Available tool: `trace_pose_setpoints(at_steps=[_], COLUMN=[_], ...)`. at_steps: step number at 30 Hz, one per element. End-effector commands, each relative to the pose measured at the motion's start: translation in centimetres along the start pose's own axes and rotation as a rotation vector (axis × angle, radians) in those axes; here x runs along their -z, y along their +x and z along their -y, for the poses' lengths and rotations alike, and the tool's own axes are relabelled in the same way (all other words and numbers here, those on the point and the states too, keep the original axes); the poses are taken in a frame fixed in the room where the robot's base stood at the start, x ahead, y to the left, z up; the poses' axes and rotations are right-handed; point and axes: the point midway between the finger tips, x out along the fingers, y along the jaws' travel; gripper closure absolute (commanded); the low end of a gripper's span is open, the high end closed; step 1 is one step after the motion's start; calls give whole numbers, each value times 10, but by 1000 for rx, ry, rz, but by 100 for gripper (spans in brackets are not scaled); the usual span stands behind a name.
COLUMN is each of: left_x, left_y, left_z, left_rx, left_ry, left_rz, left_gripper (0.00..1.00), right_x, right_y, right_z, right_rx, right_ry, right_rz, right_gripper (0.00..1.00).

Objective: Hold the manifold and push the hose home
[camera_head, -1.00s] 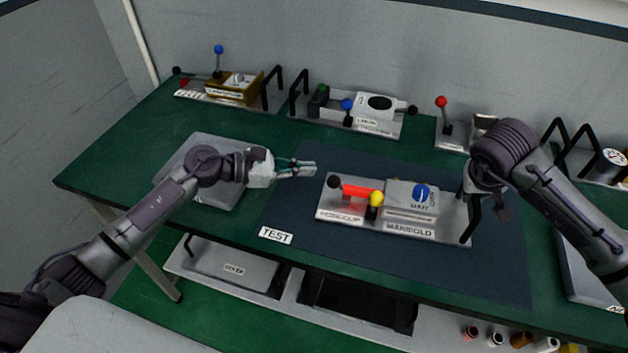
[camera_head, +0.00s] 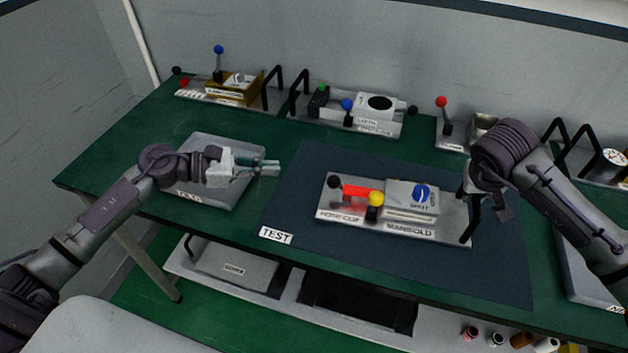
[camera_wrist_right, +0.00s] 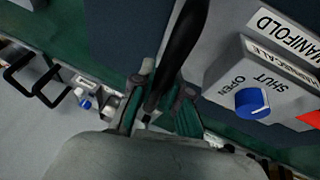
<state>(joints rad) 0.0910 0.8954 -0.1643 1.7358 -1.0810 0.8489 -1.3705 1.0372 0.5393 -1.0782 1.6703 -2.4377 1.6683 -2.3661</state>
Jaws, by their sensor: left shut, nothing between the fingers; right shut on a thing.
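The manifold (camera_head: 411,200) is a grey box with a blue knob (camera_head: 421,192) on a pale base plate on the dark mat. The knob (camera_wrist_right: 251,101) and its OPEN and SHUT marks show in the right wrist view. The hose (camera_head: 356,191) is a red bar with a black ball at its left end, left of the manifold. A yellow ball (camera_head: 376,198) stands at its right end. My right gripper (camera_wrist_right: 158,98) is shut on the black handle (camera_wrist_right: 183,40) at the plate's right end. My left gripper (camera_head: 272,167) is shut and empty, left of the plate and apart from it.
A grey tray (camera_head: 226,193) lies under my left arm. Several fixtures with levers and handles, such as the one with a red ball (camera_head: 441,102), line the back. A TEST label (camera_head: 275,235) lies at the mat's front left. Bare mat surrounds the plate.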

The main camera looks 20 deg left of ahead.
Motion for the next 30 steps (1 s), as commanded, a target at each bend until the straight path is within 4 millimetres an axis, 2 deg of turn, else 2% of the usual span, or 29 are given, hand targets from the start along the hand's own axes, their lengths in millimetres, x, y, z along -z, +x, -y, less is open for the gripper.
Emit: trace_pose_setpoints(at_steps=[1, 6, 7, 12, 23, 26, 30], left_x=[1, 0, 0, 0, 0, 0, 0], left_y=[-1, -1, 0, 0, 0, 0, 0], left_z=[0, 0, 0, 0, 0, 0, 0], left_rx=[0, 0, 0, 0, 0, 0, 0], left_ry=[0, 1, 1, 1, 1, 1, 1], left_rz=[0, 0, 0, 0, 0, 0, 0], left_gripper=[100, 100, 100, 100, 100, 100, 100], right_x=[-5, -5, -5, -3, 0, 1, 1], right_y=[4, 4, 4, 3, -4, -16, -45], right_z=[4, 4, 4, 2, 1, 1, 1], right_rx=[5, 5, 5, 3, 1, 2, 2], right_ry=[-7, -7, -7, -5, -2, -1, -3], right_rz=[12, 12, 12, 8, 1, -2, -4], right_gripper=[100, 100, 84, 56, 56, 56, 56])
